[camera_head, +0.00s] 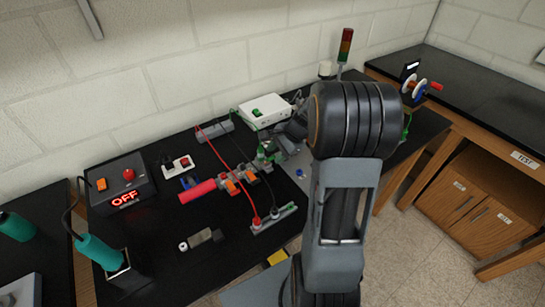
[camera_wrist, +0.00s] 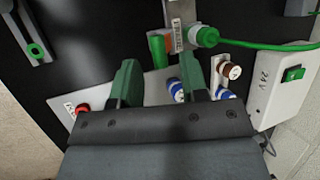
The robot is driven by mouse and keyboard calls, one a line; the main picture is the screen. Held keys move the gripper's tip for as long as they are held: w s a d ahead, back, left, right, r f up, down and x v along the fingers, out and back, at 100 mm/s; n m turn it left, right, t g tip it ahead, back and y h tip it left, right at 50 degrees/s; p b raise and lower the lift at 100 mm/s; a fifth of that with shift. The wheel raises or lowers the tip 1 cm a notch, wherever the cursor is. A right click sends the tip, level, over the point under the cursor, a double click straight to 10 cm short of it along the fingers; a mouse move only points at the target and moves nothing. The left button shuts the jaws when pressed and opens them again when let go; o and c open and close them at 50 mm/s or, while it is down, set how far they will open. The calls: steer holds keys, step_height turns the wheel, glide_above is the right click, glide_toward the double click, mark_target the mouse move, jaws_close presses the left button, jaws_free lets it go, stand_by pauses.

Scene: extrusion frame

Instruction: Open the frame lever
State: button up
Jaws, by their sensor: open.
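In the wrist view my gripper (camera_wrist: 159,65) is open, with its two dark green fingers apart. A short green upright piece (camera_wrist: 158,48) with an orange part beside it shows between and beyond the fingertips; I cannot tell for sure whether it is the frame lever. It sits by a metal bracket (camera_wrist: 178,20), and no finger visibly grips it. A grey plate (camera_wrist: 158,82) lies behind the fingers, partly hidden by them.
In the wrist view, a green cable plug (camera_wrist: 207,37), brown-and-white knob (camera_wrist: 230,71) and white 24V box (camera_wrist: 283,92) are close on the right. A red knob (camera_wrist: 82,108) is left. The head view shows a red cylinder (camera_head: 197,191) and OFF box (camera_head: 122,190) on the bench.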

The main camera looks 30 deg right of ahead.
mark_target(274, 156)
steer(key=shift+x, duration=1.6)
